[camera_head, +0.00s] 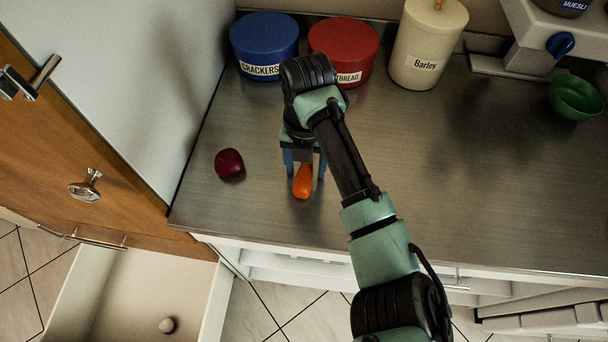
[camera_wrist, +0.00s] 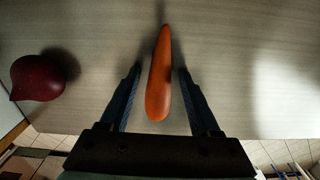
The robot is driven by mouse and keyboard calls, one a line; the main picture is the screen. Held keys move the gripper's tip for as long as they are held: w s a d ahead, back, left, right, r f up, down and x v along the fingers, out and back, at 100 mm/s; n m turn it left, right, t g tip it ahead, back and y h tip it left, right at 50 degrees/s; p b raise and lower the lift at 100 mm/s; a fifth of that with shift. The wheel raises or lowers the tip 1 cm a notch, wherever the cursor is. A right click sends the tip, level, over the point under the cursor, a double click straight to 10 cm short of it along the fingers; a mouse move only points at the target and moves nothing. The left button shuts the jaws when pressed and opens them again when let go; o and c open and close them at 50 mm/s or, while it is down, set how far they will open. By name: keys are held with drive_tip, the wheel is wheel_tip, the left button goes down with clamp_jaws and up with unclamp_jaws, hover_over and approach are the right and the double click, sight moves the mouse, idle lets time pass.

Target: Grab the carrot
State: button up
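An orange carrot (camera_head: 303,182) lies on the metal countertop near its front edge; its far part is hidden under my gripper in the head view. In the wrist view the carrot (camera_wrist: 159,75) lies lengthwise, pointing away, between my two fingers. My gripper (camera_head: 304,172) is over the carrot with one finger on each side. In the wrist view my gripper (camera_wrist: 159,70) is open, with a clear gap between each finger and the carrot.
A dark red onion-like vegetable (camera_head: 229,163) lies left of the carrot. Blue (camera_head: 264,45), red (camera_head: 344,50) and cream (camera_head: 428,42) canisters stand at the back. A green bowl (camera_head: 575,98) is at right. An open drawer (camera_head: 130,295) is below left. The counter's middle right is clear.

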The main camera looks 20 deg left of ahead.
clamp_jaws()
drive_tip(key=shift+r, duration=0.1)
